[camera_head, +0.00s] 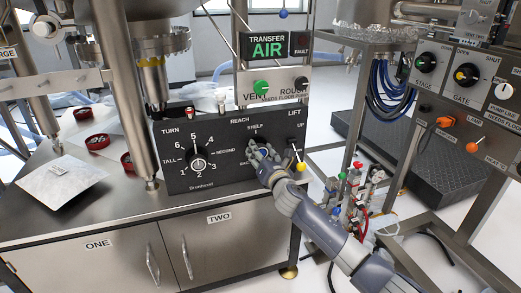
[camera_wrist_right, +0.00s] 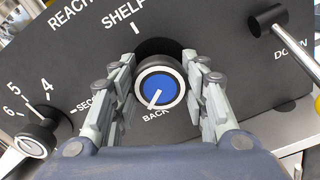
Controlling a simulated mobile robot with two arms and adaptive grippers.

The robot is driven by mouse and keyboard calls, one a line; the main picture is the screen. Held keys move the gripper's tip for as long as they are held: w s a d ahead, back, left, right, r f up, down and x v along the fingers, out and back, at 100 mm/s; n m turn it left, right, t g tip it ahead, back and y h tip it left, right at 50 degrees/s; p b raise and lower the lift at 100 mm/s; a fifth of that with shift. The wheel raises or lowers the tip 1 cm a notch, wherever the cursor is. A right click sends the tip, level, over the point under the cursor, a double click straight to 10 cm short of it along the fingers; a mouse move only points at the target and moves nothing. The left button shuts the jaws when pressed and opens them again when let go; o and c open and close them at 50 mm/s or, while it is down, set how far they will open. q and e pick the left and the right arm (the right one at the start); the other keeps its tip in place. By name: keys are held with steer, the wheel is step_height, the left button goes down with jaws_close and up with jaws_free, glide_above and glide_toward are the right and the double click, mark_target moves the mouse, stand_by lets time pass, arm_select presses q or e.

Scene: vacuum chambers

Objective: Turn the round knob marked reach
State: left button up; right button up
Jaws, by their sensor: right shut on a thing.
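The round knob marked REACH (camera_wrist_right: 158,88) is black with a blue face, a white ring and a white pointer line. In the right wrist view its pointer line points down and slightly left, towards the word BACK; SHELF is printed above it. My right gripper (camera_wrist_right: 160,92) has one finger on each side of the knob and is shut on it. In the head view my right gripper (camera_head: 263,155) reaches the black panel (camera_head: 225,175) from the lower right and hides most of the knob. My left gripper is not in view.
The TURN knob (camera_head: 198,159) with a numbered dial is left of the REACH knob. The LIFT lever (camera_head: 297,156), with a yellow ball end, is close on the right. The TRANSFER AIR sign (camera_head: 267,48) and a green button (camera_head: 261,87) are above.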

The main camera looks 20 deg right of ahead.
steer(key=shift+m, duration=1)
steer(key=m+p, duration=0.1)
steer(key=m, duration=0.2)
steer(key=shift+m, duration=0.3)
steer(key=m+p, duration=0.1)
steer(key=m, duration=0.2)
steer(key=shift+m, duration=0.3)
steer(key=m+p, duration=0.1)
steer(key=m, duration=0.1)
steer(key=shift+m, duration=0.4)
steer(key=m+p, duration=0.3)
steer(key=m, duration=0.7)
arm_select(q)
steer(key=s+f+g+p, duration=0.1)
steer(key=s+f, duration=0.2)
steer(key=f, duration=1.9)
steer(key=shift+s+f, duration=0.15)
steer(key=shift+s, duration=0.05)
arm_select(e)
steer(key=shift+m, duration=1.3)
